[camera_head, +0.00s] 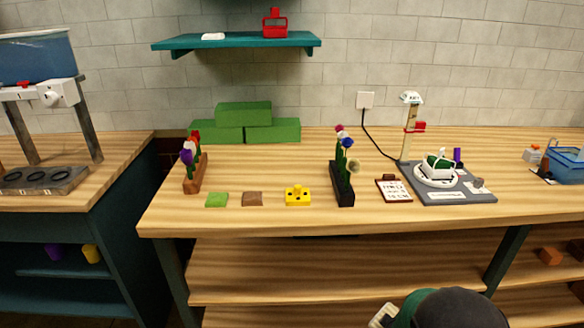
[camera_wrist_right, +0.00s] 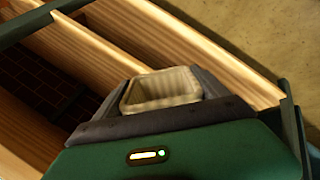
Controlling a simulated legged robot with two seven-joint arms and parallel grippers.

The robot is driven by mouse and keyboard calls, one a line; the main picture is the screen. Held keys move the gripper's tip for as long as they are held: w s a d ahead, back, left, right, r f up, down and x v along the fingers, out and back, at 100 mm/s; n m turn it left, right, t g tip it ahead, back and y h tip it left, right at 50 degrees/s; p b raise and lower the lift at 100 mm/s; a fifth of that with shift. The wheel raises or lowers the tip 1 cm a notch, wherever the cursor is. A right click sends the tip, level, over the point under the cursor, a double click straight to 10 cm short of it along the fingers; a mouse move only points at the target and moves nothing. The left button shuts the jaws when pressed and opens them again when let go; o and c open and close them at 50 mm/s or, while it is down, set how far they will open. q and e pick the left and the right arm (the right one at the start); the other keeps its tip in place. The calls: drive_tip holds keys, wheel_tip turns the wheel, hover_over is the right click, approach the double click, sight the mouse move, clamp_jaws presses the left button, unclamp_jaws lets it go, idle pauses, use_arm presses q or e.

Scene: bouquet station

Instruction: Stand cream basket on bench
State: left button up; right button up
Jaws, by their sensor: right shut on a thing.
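In the right wrist view a cream basket (camera_wrist_right: 160,90) with an open, hollow top sits between the dark fingers of my right gripper (camera_wrist_right: 165,88), which is shut on it. The basket is below bench level, in front of the bench's lower wooden shelves. In the head view a small cream piece of the basket (camera_head: 382,316) shows at the bottom edge, beside my green and dark arm, which hides the rest. The bench top (camera_head: 310,222) is wooden and lies above and beyond it. My left gripper is not in view.
The front strip is bare.

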drive_tip(key=s+a+r+m+g+y+p, duration=0.1)
drive_tip(key=s+a+r+m+p, duration=0.3)
drive_tip(key=s+r+p, duration=0.5)
drive_tip(key=s+a+r+m+g+y+p, duration=0.1)
drive_tip(key=s+a+r+m+g+p, duration=0.2)
drive_tip(key=s+r+p, duration=0.7)
wheel_tip(320, 180, up, 9)
drive_tip(key=shift+s+a+r+m+y+p, duration=0.2)
drive_tip(key=shift+s+a+m+y+p, duration=0.15)
drive_tip(key=shift+s+m, duration=0.2)
drive_tip(key=shift+r, duration=0.1)
